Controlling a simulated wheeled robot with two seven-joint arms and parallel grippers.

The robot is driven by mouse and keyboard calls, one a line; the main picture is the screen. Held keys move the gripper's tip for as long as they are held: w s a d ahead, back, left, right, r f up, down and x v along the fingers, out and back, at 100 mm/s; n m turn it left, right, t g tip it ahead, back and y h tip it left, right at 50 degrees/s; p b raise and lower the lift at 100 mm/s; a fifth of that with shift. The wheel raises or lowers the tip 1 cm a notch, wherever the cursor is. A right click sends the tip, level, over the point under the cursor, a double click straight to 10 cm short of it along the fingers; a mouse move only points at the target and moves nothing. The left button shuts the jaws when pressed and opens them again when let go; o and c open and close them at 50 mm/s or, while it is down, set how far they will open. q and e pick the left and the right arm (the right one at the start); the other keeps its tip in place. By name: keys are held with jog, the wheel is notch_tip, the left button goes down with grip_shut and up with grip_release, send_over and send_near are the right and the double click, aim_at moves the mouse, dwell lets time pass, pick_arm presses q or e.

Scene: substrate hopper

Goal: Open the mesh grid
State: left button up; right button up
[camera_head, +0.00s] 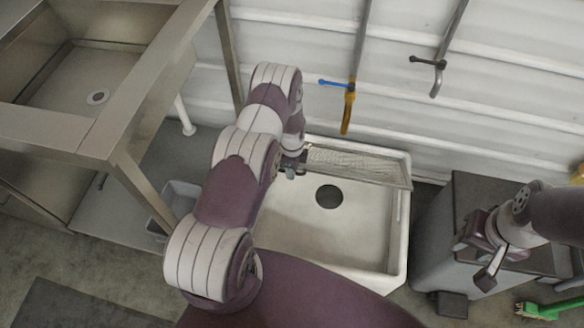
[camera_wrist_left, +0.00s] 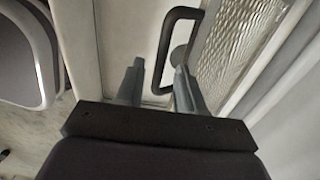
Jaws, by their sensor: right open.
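The mesh grid (camera_head: 355,165) is a framed metal mesh along the back side of the white hopper basin (camera_head: 398,225). It looks tilted up, and the basin floor with its dark round drain (camera_head: 328,196) is uncovered in front of it. In the left wrist view the mesh (camera_wrist_left: 232,40) carries a dark loop handle (camera_wrist_left: 161,50). My left gripper (camera_wrist_left: 157,72) is open, its fingers apart on either side of the handle's bar. In the head view it is partly hidden by my arm, at the grid's left end (camera_head: 291,171). My right gripper (camera_head: 482,258) is open and empty at the right.
A metal sink table (camera_head: 60,125) stands at the left. A grey box (camera_head: 180,197) is on the floor beside the hopper. A dark grey bin (camera_head: 460,200) stands right of the hopper, below my right gripper. Pipes with a blue-handled valve (camera_head: 338,84) run down the white wall behind.

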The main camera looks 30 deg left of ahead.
pick_arm(q)
jog(key=shift+c, duration=0.4)
grip_shut()
jog(key=w+a+r+b, duration=0.2)
jog(key=w+a+r, duration=0.1)
jog(key=w+r, duration=0.6)
jog(key=w, duration=0.3)
jog(key=shift+r+b, duration=0.35)
jog(key=shift+b, duration=0.05)
pick_arm(e)
notch_tip(320, 180, down, 3)
jog(key=shift+s+r, duration=0.15)
jog(key=shift+c, duration=0.3)
